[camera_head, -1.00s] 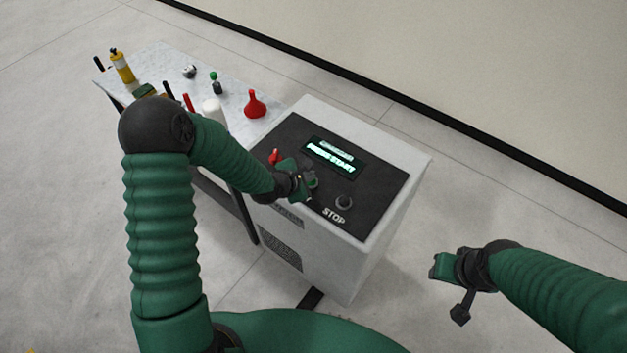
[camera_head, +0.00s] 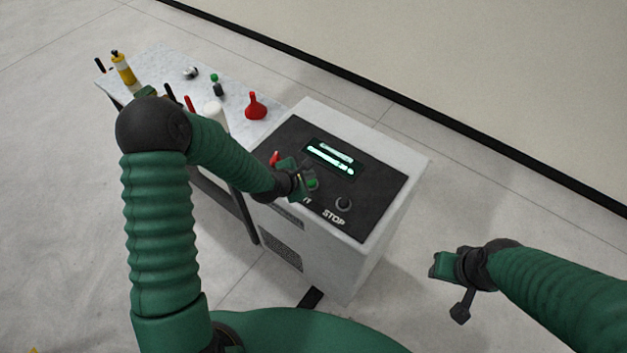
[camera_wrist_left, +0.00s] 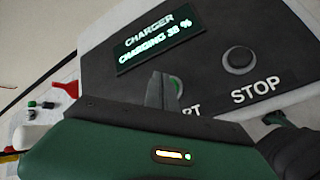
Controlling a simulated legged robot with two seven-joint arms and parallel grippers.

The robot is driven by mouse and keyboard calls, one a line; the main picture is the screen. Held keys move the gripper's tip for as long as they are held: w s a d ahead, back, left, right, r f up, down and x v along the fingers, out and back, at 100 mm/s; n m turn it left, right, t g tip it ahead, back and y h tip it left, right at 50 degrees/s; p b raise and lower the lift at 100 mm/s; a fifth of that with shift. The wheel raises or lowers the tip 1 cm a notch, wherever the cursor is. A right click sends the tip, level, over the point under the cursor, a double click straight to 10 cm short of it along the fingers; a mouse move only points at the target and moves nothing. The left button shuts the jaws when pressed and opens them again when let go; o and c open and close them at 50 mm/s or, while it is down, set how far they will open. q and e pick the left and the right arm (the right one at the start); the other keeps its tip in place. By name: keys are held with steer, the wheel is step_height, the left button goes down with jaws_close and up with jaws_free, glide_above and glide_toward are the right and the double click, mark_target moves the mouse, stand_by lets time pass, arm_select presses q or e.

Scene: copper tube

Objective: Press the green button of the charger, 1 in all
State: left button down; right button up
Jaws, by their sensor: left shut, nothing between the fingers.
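The charger (camera_head: 391,150) is a pale box with a dark sloped panel. Its display (camera_head: 334,157) is lit, and in the left wrist view the display (camera_wrist_left: 158,38) reads "CHARGER CHARGING 38 %". In the left wrist view the green button (camera_wrist_left: 177,87) peeks out beside my finger (camera_wrist_left: 157,92). My left gripper is shut and empty, just over the button; I cannot tell whether it touches. My right gripper (camera_head: 438,266) hangs right of the charger, away from it.
A dark STOP button (camera_head: 344,204) sits right of the green one. A red knob (camera_head: 274,158) is left of my left gripper. A table behind holds a red funnel (camera_head: 255,106), a yellow bottle (camera_head: 123,68) and other items. Floor at right is clear.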

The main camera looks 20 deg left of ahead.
arm_select(q)
step_height(320, 180, up, 5)
steer(key=p, duration=0.4)
steer(key=shift+r+p, duration=0.1)
steer(key=shift+p, duration=0.3)
stand_by(0.4)
steer(key=m, duration=0.1)
steer(key=m+g+y+b, duration=0.1)
steer(key=m+g+b, duration=0.2)
steer(key=m, duration=0.8)
glide_toward(309, 184)
steer(key=s+r, duration=0.2)
steer(key=s, duration=0.2)
steer(key=s+a+r+m+g+y+b, duration=0.1)
steer(key=s+a+r+m+g, duration=0.1)
steer(key=s+m, duration=1)
steer(key=shift+s+r+g+b, duration=0.2)
steer(key=shift+r+g+b, duration=0.15)
steer(key=shift+r+g, duration=0.3)
